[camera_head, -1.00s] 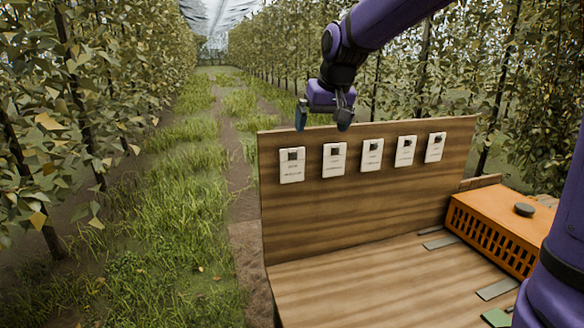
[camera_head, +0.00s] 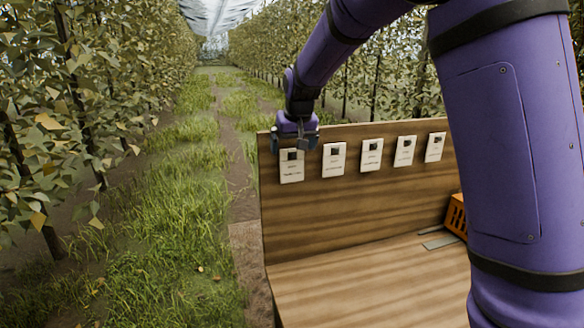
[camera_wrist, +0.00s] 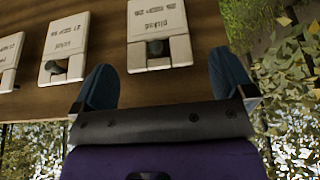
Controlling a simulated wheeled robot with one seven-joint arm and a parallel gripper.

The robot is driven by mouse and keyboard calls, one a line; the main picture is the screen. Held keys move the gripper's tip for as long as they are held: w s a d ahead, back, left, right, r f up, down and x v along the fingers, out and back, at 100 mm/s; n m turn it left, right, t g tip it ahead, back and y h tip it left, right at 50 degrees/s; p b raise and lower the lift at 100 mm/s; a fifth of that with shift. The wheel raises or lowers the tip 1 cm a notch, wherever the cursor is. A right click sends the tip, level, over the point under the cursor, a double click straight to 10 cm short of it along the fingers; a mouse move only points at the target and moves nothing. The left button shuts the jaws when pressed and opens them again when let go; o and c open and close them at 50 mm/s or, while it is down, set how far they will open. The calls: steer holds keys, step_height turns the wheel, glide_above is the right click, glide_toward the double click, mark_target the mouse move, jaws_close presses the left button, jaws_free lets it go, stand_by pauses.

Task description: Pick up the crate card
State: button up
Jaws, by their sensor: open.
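Several white cards hang in a row on an upright wooden board (camera_head: 350,215); each has a dark spot near its top edge and small print. The leftmost card (camera_head: 291,173) is right below my gripper (camera_head: 296,139), which is at the board's top left. In the wrist view, my gripper (camera_wrist: 162,80) is open and empty, with one blue-grey finger to either side of a card (camera_wrist: 158,20). The print is upside down there and hard to read. Which card is the crate card I cannot tell.
Another card (camera_wrist: 65,45) hangs close beside in the wrist view. A wooden tabletop (camera_head: 370,285) lies below the board. An orange crate (camera_head: 457,215) stands at the right, mostly hidden by my arm. Grass and tree rows (camera_head: 95,90) flank the left.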

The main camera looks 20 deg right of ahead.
mark_target(293, 153)
steer(key=x, duration=0.5)
steer(key=shift+d, duration=0.1)
steer(key=c, duration=0.9)
